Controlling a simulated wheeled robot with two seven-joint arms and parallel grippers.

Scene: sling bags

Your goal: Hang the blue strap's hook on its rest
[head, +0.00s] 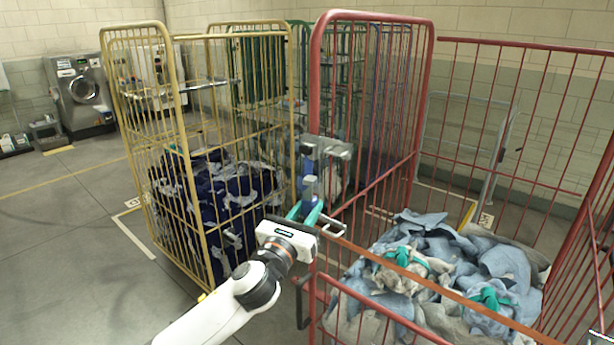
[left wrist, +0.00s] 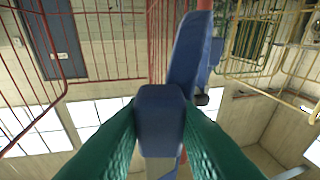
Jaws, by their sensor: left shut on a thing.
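My left gripper (head: 305,212) reaches up from the bottom of the head view to the red cage's near upright. Its green fingers are shut on a blue block-like part, which I take to be the blue strap's hook (head: 309,188). In the left wrist view the blue part (left wrist: 160,108) sits squarely between the green fingertips, with a longer blue piece (left wrist: 190,55) just beyond it. A grey metal bracket (head: 330,148) with blue parts is just above the gripper by the red upright; I cannot tell whether the hook touches it. My right gripper is not in view.
The red cage (head: 427,100) holds blue and grey cloths (head: 450,275). An orange strap (head: 430,285) crosses its front. A yellow cage (head: 187,150) with dark blue cloths stands close on the left. Open floor (head: 60,250) lies further left.

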